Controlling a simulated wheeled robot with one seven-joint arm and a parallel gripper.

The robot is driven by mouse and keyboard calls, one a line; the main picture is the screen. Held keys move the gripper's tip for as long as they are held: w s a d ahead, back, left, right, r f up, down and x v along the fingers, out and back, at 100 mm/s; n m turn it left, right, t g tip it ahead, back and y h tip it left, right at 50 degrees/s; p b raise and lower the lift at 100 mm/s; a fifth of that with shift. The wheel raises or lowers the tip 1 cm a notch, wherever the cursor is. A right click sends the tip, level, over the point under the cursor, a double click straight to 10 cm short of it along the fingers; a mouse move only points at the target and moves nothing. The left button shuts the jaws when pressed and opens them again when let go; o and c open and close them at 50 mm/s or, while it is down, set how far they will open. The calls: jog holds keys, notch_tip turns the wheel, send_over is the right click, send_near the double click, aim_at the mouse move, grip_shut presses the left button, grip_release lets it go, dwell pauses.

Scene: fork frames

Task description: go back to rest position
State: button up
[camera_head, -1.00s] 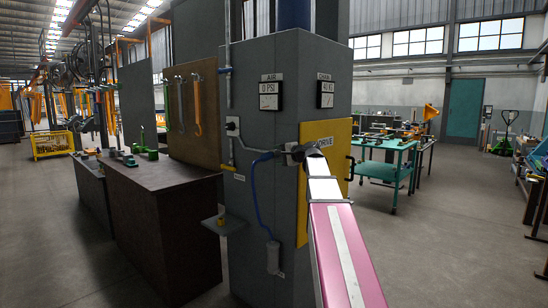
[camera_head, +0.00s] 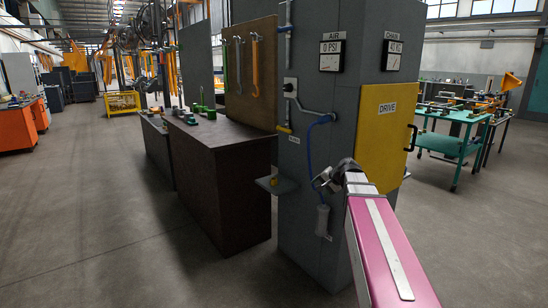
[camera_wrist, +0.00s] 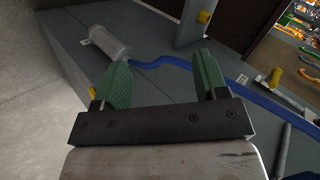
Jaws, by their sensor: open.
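My gripper shows in the wrist view (camera_wrist: 163,85) with its two green fingers apart and nothing between them. In the head view my pink arm reaches up from the bottom right, and its dark end, my gripper (camera_head: 322,182), is in front of the grey pillar (camera_head: 305,220).
The pillar bears a yellow DRIVE panel (camera_head: 385,130) and two gauges. A dark workbench (camera_head: 215,165) stands left of it. A teal cart (camera_head: 450,145) is at the right. An orange cabinet (camera_head: 15,130) is far left. Open floor (camera_head: 90,220) lies at the left.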

jog(key=s+a+f+n+g+h, duration=0.1)
jog(key=s+f+n+g+h, duration=0.5)
jog(key=s+f, duration=1.7)
jog(key=shift+a+f+g, duration=0.15)
jog(key=shift+a+g, duration=0.15)
jog(key=shift+g, duration=0.2)
jog(key=shift+s, duration=0.1)
